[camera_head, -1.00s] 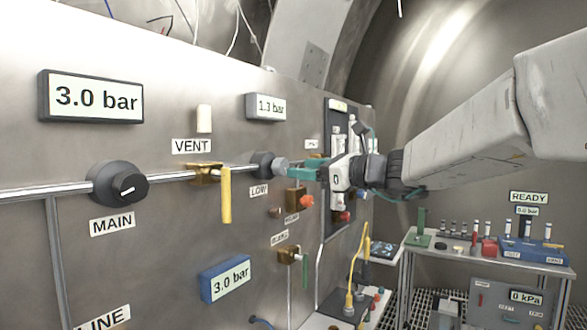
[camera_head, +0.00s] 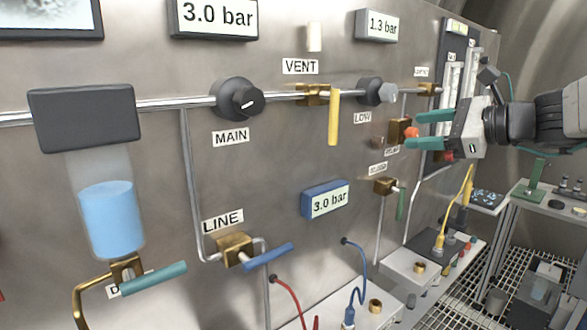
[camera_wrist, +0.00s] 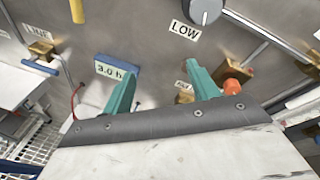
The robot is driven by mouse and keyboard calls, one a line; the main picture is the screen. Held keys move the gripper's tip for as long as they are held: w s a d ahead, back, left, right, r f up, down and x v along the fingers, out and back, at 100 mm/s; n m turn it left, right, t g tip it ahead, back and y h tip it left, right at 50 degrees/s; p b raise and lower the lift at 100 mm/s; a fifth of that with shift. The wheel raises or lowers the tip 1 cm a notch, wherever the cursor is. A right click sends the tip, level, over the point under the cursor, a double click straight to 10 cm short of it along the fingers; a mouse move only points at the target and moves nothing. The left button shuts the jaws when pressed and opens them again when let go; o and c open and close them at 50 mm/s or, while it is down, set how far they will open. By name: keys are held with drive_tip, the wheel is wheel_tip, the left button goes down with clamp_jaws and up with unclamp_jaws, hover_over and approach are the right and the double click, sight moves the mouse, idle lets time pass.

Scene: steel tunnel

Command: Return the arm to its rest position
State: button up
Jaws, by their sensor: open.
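My gripper (camera_head: 428,130) is at the right of the head view, in front of the steel panel. Its two green fingers are apart, with nothing held between them. The fingers point left, close to a brass valve with an orange knob (camera_head: 411,132); I cannot tell whether they touch it. My white wrist body and dark arm reach in from the right edge. In the wrist view the green fingers (camera_wrist: 163,88) are spread in front of the panel, below the LOW label (camera_wrist: 185,30). The brass valve (camera_wrist: 232,75) shows beside the right finger there.
The panel carries the MAIN knob (camera_head: 238,99), the LOW regulator (camera_head: 371,92), a yellow VENT lever (camera_head: 334,117), a blue LINE lever (camera_head: 268,257) and a cylinder of blue liquid (camera_head: 110,218). Benches with hoses and fittings stand at lower right. Open space lies before the panel.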

drive_tip(key=s+a+f+n+g+h, duration=0.35)
drive_tip(key=s+f+n+g, duration=0.35)
drive_tip(key=s+f+n, duration=0.4)
drive_tip(key=s+d+f+n+g+h, duration=0.1)
drive_tip(key=s+f+n+h, duration=0.2)
drive_tip(key=s, duration=0.5)
drive_tip(key=s+d+f+n+g+h, duration=0.1)
drive_tip(key=s+f+n+h, duration=0.3)
drive_tip(key=s, duration=0.5)
wheel_tip(320, 180, down, 2)
drive_tip(key=n+g, duration=0.1)
drive_tip(key=n, duration=0.2)
drive_tip(key=shift+s+d, duration=0.2)
drive_tip(key=shift+d, duration=0.15)
idle(0.3)
